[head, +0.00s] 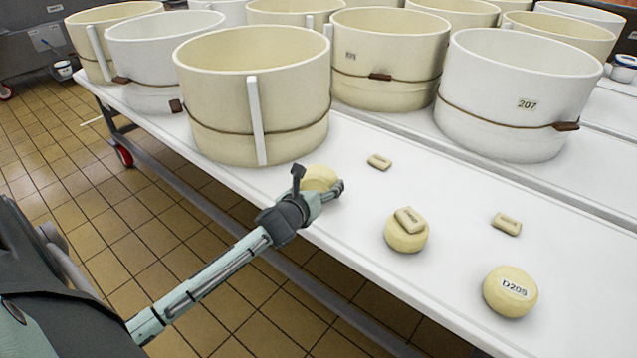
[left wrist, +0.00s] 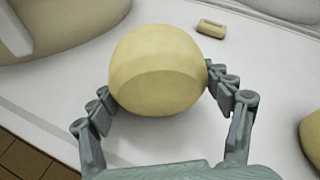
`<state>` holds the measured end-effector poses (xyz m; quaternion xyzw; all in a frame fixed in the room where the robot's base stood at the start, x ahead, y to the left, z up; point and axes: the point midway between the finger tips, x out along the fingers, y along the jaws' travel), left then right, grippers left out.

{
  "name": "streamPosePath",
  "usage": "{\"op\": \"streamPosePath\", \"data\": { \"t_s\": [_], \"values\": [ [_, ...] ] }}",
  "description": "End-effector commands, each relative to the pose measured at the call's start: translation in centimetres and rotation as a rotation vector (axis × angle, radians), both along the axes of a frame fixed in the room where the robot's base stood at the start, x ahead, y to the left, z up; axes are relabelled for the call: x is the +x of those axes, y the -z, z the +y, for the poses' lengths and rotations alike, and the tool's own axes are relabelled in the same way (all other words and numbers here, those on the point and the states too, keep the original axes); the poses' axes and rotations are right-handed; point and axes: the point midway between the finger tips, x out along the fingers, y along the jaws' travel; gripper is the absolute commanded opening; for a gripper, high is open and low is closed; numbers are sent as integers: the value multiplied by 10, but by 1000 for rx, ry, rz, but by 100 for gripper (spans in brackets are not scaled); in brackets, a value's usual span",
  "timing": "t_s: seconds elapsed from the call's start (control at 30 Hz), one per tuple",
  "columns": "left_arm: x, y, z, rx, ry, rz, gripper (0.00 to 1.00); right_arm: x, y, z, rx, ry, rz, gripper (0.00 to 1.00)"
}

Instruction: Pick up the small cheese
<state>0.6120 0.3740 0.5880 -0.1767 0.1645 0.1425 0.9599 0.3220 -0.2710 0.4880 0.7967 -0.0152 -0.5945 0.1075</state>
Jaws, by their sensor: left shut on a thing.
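A small round pale yellow cheese (head: 320,178) is at the near edge of the white table, partly hidden behind my left gripper (head: 318,190) in the head view. In the left wrist view the cheese (left wrist: 157,70) sits between the two fingers of my left gripper (left wrist: 158,95), which is shut on it. I cannot tell whether the cheese touches the table. Two more round cheeses are to the right: one (head: 405,238) with a small block (head: 409,220) on top, and one (head: 510,291) labelled D209. My right gripper is not in view.
Small blocks lie on the table, one (head: 379,162) behind the held cheese and one (head: 507,223) at the right. A large cream vat (head: 225,120) stands close behind my left gripper. More vats, including a white one (head: 490,90), fill the back. The white table (head: 340,235) has bare room in front.

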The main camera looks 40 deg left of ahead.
Motion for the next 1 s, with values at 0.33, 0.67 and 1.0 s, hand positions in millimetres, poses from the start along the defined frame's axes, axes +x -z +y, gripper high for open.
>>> {"op": "streamPosePath", "data": {
  "t_s": [0.33, 0.67, 1.0],
  "values": [
    [1, -4, 0, 2, 1, -4, 27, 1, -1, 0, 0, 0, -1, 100],
    [1, -47, 1, 6, 3, -8, 27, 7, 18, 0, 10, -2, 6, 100],
    [-66, -88, 40, 7, 4, 1, 27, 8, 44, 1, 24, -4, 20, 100]
  ]
}}
